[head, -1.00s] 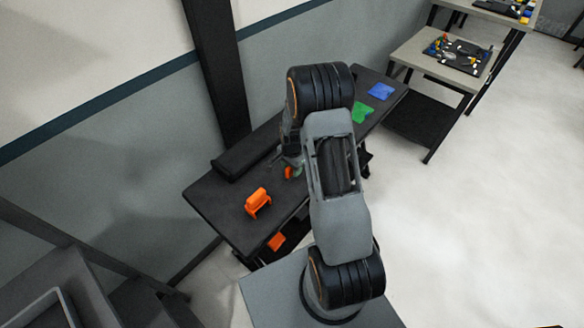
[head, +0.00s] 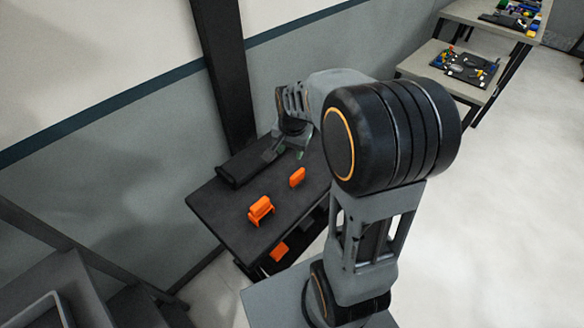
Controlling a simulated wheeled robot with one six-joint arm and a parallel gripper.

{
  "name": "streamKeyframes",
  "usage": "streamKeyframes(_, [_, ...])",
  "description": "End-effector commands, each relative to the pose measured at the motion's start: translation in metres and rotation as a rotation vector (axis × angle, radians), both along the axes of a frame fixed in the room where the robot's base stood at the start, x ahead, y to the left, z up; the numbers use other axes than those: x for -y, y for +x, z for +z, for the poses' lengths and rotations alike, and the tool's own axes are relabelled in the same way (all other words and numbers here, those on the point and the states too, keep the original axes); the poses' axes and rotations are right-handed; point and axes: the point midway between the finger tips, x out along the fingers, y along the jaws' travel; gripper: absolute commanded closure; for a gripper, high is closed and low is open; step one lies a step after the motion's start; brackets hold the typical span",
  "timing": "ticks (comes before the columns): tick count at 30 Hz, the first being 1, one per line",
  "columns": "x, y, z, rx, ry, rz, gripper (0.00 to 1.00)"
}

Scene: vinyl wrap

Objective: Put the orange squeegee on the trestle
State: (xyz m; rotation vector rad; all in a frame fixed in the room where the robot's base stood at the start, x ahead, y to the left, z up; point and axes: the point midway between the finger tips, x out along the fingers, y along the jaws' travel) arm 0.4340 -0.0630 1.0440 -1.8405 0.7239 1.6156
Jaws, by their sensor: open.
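A small upright orange piece (head: 297,177), which looks like the squeegee, stands on the dark table. A bracket-shaped orange piece (head: 261,210) stands nearer the table's left end. It may be the trestle, but I cannot tell for sure. My gripper (head: 286,154) is open and empty in the head view. It is over the far side of the table, just beyond and up-left of the smaller orange piece, apart from it. My arm hides the table's right part.
The dark table (head: 228,219) stands by the wall, with a dark bar (head: 247,162) along its back edge. Another orange object (head: 279,251) shows below its front edge. A shelf unit (head: 420,65) with small coloured parts stands at the back right. The floor at right is clear.

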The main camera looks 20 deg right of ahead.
Motion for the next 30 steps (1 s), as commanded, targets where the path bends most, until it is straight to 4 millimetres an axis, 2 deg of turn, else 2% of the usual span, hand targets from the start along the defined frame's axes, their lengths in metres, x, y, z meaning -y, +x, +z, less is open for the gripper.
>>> streamKeyframes(1, [-0.011, -0.015, 0.02, 0.038, -0.016, 0.094, 0.54])
streamKeyframes(6, [-0.038, -0.064, 0.058, 0.128, -0.077, 0.399, 0.54])
streamKeyframes(9, [-0.049, -0.09, 0.07, 0.172, -0.113, 0.546, 0.54])
streamKeyframes(13, [-0.057, -0.114, 0.077, 0.213, -0.152, 0.687, 0.54])
streamKeyframes(19, [-0.062, -0.13, 0.08, 0.241, -0.183, 0.788, 0.54])
streamKeyframes(30, [-0.063, -0.132, 0.08, 0.244, -0.186, 0.798, 0.54])
